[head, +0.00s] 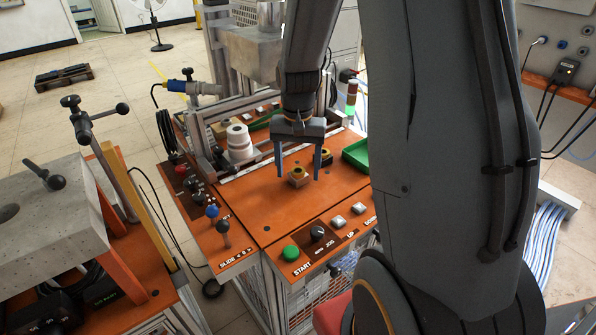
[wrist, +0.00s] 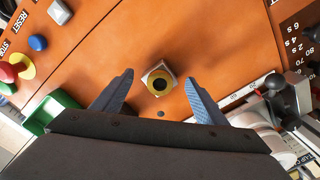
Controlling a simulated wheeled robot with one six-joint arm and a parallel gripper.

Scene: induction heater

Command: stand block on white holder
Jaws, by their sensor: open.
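A small block (head: 298,177) with a square metallic base and a round yellow top with a dark centre sits on the orange tabletop. My gripper (head: 298,178) is open above it, pointing down, with one finger on each side. In the wrist view the block (wrist: 159,82) lies between the fingertips (wrist: 159,78), apart from both. The white holder (head: 239,142), a stepped white cylinder, stands upright to the left of my gripper in the head view. What looks like part of it shows at the lower right of the wrist view (wrist: 273,142), mostly hidden by my gripper.
A green tray (head: 356,154) is to the right. Start button (head: 290,253), knob and switches line the front edge. Levers (head: 213,212) stand at the left. The tabletop before the block is clear.

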